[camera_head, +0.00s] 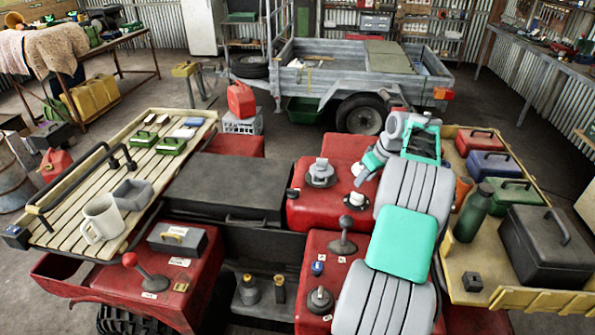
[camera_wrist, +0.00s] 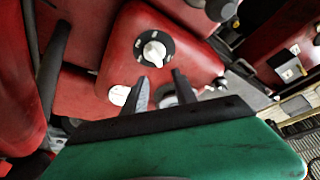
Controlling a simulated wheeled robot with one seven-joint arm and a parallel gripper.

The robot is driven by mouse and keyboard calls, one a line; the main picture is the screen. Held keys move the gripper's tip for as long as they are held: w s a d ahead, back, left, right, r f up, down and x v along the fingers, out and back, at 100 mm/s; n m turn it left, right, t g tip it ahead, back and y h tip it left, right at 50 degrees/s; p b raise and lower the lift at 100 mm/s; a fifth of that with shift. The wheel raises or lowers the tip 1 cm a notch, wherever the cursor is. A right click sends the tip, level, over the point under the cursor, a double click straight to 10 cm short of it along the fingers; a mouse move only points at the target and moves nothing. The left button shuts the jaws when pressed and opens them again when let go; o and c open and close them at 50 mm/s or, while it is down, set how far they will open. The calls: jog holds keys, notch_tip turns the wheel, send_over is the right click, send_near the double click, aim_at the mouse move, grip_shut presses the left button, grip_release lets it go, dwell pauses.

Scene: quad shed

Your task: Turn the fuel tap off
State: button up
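A round black dial with a white knob (camera_wrist: 153,52) sits on a red body panel in the wrist view. It looks like the fuel tap. Small pale marks ring it, too small to read surely, and I cannot tell which mark the knob points to. In the head view a similar white knob on a black disc (camera_head: 356,201) sits on the red bodywork. My gripper (camera_wrist: 161,75) is open and empty, its dark fingers apart and just short of the dial in the wrist view. In the head view my gripper (camera_head: 364,176) is just above that knob, partly hidden by my arm.
A larger grey knob (camera_head: 320,173) stands left of my gripper. A lever (camera_head: 342,243) and another round knob (camera_head: 320,298) are nearer on the red bodywork. A slatted rack (camera_head: 75,215) with a mug lies left; a yellow tray (camera_head: 475,262) with boxes lies right.

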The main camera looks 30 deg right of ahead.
jog(key=a+r, duration=0.4)
jog(key=a, duration=0.4)
jog(key=w+a+r+p, duration=0.1)
jog(key=a+r, duration=0.3)
jog(key=a, duration=0.4)
jog(key=a+r, duration=0.4)
jog(key=a, duration=0.4)
jog(key=shift+w+a+r, duration=0.25)
jog(key=shift+w, duration=0.15)
